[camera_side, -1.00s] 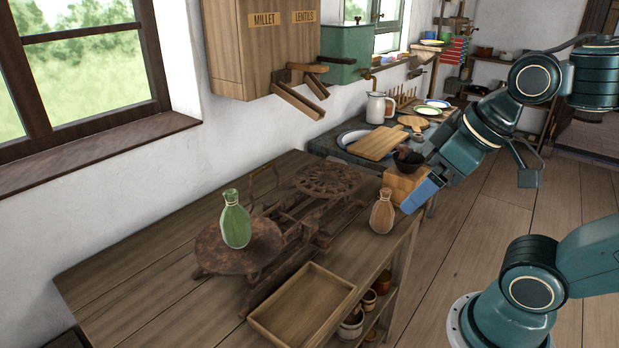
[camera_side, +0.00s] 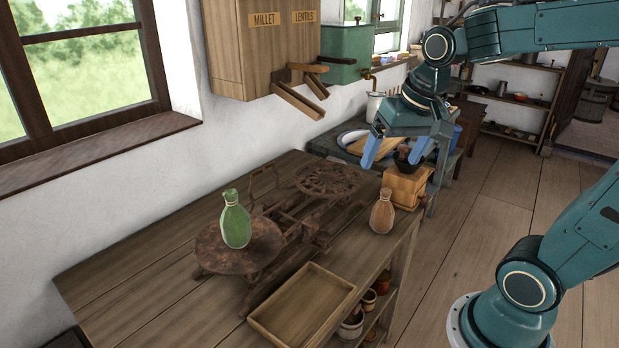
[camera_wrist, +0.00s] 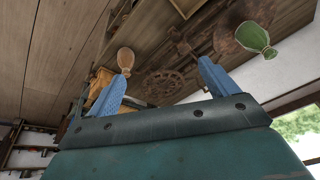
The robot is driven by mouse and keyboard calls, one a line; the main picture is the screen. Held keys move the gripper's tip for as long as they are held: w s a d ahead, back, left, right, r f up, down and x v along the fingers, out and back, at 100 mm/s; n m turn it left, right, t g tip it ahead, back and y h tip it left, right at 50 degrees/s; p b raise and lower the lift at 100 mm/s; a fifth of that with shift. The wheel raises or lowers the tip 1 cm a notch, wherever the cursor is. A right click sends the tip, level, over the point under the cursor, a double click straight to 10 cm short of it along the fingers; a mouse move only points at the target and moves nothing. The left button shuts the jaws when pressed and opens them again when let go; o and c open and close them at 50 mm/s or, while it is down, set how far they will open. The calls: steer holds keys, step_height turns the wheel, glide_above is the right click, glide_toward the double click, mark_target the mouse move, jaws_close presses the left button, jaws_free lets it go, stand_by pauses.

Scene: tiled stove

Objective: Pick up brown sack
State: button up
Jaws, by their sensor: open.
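The brown sack (camera_side: 382,212) stands upright on the wooden table near its right edge, beside the rusty scale. It is tied at the neck with a light cord. My gripper (camera_side: 394,156) is open and empty, above and a little behind the sack, with its blue fingers pointing down. In the wrist view the brown sack (camera_wrist: 126,59) shows just beyond the left fingertip, apart from it. My gripper (camera_wrist: 163,80) shows both blue fingers spread wide.
A green sack (camera_side: 235,222) stands on the scale's left plate (camera_side: 212,252). A shallow wooden tray (camera_side: 290,318) lies at the table's front. A wooden grinder box (camera_side: 405,187) with a dark bowl on top stands behind the brown sack. Chutes (camera_side: 300,100) jut from the wall box.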

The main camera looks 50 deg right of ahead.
steer(key=w+d+f+m+g, duration=0.2)
steer(key=w+d+f+m, duration=0.35)
steer(key=d, duration=0.45)
steer(key=m+g, duration=0.2)
steer(key=m, duration=0.4)
glide_above(387, 191)
steer(key=shift+y, duration=0.4)
step_height(387, 191, down, 7)
steer(key=shift+d+f, duration=0.15)
steer(key=shift+f, duration=0.15)
steer(key=shift+w+f, duration=0.1)
steer(key=shift+f, duration=4.05)
steer(key=shift+f, duration=2.6)
